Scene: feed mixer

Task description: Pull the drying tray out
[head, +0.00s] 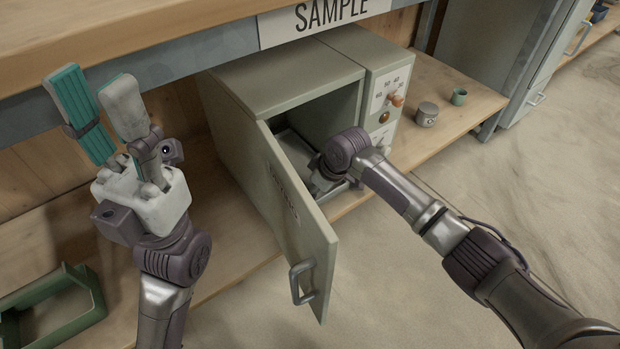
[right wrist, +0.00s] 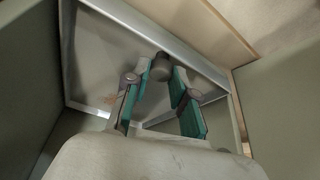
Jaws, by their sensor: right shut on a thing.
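The drying tray is a shallow grey metal tray with a raised rim. It shows in the right wrist view (right wrist: 105,65) and partly inside the open oven in the head view (head: 292,150). The oven (head: 285,75) is a grey-green box with its door (head: 285,205) swung open. My right gripper (head: 328,178) is inside the doorway. In the right wrist view its fingers (right wrist: 161,78) are at the tray's front edge, shut on a dark round grip (right wrist: 159,66). My left gripper (head: 94,82) is open and empty, left of the oven.
The door with its handle (head: 298,283) stands out between my two arms. A control panel (head: 388,100) is on the oven's right. A grey tin (head: 427,115) and a green cup (head: 459,97) stand on the shelf. A green frame (head: 55,308) lies at lower left.

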